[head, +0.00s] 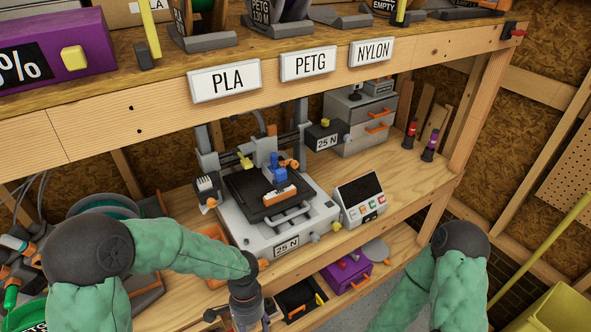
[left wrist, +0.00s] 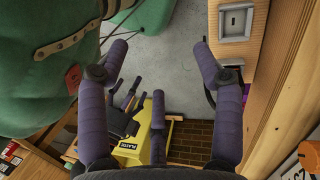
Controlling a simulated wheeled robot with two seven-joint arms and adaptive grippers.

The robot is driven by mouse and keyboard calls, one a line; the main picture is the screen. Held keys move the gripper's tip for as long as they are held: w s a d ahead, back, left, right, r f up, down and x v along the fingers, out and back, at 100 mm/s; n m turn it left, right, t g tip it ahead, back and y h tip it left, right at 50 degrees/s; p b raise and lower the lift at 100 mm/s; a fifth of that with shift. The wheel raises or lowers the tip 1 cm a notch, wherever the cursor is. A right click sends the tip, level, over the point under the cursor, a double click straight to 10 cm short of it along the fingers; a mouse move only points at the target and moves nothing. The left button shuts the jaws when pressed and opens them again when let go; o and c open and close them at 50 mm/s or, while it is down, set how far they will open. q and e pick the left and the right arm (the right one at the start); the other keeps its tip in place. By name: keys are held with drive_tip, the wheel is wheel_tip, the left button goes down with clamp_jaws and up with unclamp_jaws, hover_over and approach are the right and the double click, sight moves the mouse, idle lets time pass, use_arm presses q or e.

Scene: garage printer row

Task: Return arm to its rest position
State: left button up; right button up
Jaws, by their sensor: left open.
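My left arm comes in from the left in the head view, its green-sleeved forearm reaching across the front of the bench. Its wrist hangs down in front of the printer, and the left gripper (head: 247,316) is cut off by the bottom edge. In the left wrist view the left gripper (left wrist: 160,60) has its purple fingers spread wide, with nothing between them. My right arm shows at the lower right of the head view, its hand out of frame. Small purple fingers on a dark body in the left wrist view look like my right gripper (left wrist: 125,100); their opening is unclear.
A 3D printer (head: 325,212) stands on the bench behind my left wrist, with a small screen unit (head: 360,198) beside it. Below the bench front are an open black drawer (head: 300,297) and a purple box (head: 345,274). A yellow bin (head: 560,310) stands at lower right.

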use_arm(q)
drive_tip(key=s+d+f+n+t+h, duration=0.1)
drive_tip(key=s+f+n+h, duration=0.1)
drive_tip(key=f+n, duration=0.3)
drive_tip(key=s+d+f+n+t+h, duration=0.1)
drive_tip(key=f+n, duration=0.4)
drive_tip(key=f, duration=0.6)
drive_tip(key=s+t+h, duration=0.1)
drive_tip(key=s, duration=0.1)
drive_tip(key=shift+s+d+f+n, duration=0.15)
drive_tip(key=shift+s+f+n, duration=0.2)
drive_tip(key=shift+f+n, duration=0.05)
